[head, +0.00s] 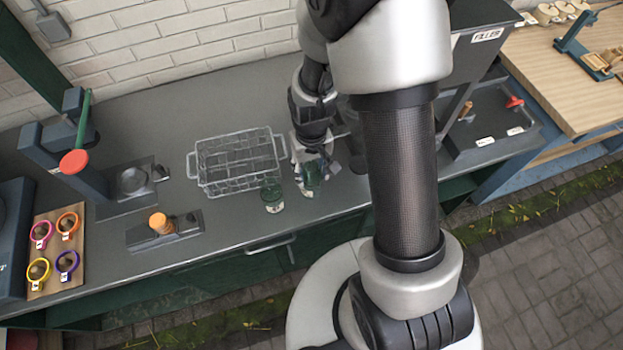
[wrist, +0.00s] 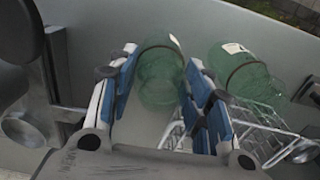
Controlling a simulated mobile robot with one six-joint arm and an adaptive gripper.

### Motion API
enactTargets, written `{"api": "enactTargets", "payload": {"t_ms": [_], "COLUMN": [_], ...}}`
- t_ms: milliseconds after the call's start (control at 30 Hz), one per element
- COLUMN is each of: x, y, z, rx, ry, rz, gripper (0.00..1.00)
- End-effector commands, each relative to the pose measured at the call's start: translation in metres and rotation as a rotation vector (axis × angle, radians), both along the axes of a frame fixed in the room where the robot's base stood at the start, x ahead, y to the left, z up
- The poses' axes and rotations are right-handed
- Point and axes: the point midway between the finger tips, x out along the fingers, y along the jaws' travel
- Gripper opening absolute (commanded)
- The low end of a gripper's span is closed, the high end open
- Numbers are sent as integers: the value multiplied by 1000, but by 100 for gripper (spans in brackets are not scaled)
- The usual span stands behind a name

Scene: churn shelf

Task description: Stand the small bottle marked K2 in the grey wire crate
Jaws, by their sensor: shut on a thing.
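One small green glass bottle (head: 312,176) is between the fingers of my gripper (head: 314,170). In the wrist view the blue-padded fingers (wrist: 162,62) are on either side of this bottle (wrist: 160,80), closed on it. A second green bottle (head: 272,195) stands on the counter just to its left and shows right of the fingers in the wrist view (wrist: 243,75). Both have a white label and a dark band, but I cannot read K2 on either. The grey wire crate (head: 197,172) stands left of my gripper, behind the second bottle; its wires show at lower right in the wrist view (wrist: 290,145).
The grey counter (head: 330,88) is bare behind the crate. A board with coloured rings (head: 55,250) is far left. A box marked FILLER (head: 487,36) is right.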

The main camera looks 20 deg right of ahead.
Motion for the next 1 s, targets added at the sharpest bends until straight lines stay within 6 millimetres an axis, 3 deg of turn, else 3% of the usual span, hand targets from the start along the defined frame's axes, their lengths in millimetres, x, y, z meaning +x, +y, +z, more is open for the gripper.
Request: {"api": "enactTargets", "payload": {"t_ms": [133, 267, 600, 1000], "x": [0, 0, 0, 4], "y": [0, 0, 0, 0], "z": [3, 11, 30, 37], "rx": [0, 0, 0, 0], "ry": [0, 1, 1, -4], "rz": [0, 0, 0, 2], "gripper": [20, 2, 2, 2]}}
